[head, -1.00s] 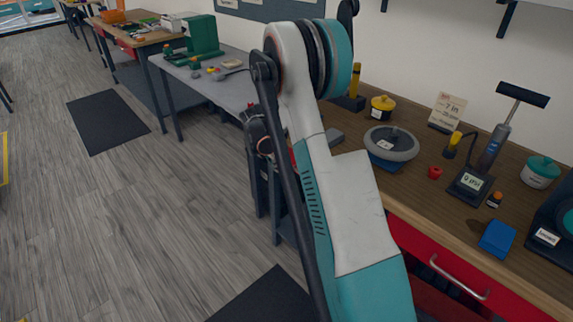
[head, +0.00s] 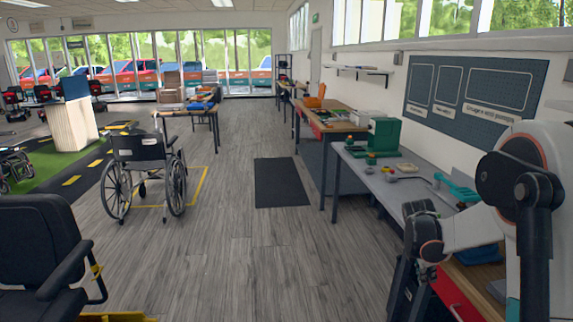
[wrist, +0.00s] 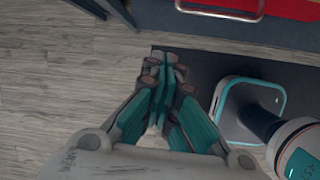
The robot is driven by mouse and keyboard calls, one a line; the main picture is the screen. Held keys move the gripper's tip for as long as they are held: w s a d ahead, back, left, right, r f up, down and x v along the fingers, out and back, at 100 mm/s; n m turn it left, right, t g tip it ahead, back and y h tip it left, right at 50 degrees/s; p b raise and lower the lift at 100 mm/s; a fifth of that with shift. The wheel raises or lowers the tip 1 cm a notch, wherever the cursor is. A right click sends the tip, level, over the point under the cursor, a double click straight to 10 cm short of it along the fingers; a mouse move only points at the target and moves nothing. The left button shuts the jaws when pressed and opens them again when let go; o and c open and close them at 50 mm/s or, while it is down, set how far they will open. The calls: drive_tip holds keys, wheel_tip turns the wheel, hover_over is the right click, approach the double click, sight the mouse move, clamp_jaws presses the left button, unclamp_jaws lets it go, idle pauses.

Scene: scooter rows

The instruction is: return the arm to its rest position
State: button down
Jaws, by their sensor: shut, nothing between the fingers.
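My gripper (wrist: 166,72) is shut and empty in the wrist view, its fingertips together. It hangs over the floor, at the left part of a dark mat (wrist: 210,65). My arm (head: 525,190) is folded at the right edge of the head view, beside the workbenches. The gripper itself cannot be made out in the head view. Part of my own body shows at the lower right of the wrist view.
A grey workbench (head: 395,188) with a green machine (head: 384,136) stands left of my arm. A red drawer front (wrist: 285,8) is close above the gripper. A wheelchair (head: 143,165) and a black chair (head: 40,245) stand at left. The floor between is clear.

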drive_tip(key=s+a+r+m+t+y, duration=0.1)
drive_tip(key=s+a+r+m+t, duration=0.1)
drive_tip(key=s+a+r+m, duration=0.3)
drive_tip(key=s+a+r+m+t+y, duration=0.1)
drive_tip(key=s+a+r+m, duration=0.4)
drive_tip(key=s+a, duration=0.5)
drive_tip(key=s+a+r+m+t+y, duration=0.2)
drive_tip(key=s+a+r+m, duration=0.4)
drive_tip(key=s, duration=0.6)
drive_tip(key=shift+s+a+m+t, duration=0.35)
drive_tip(key=shift+a+m+t, duration=0.35)
drive_tip(key=shift+a, duration=0.65)
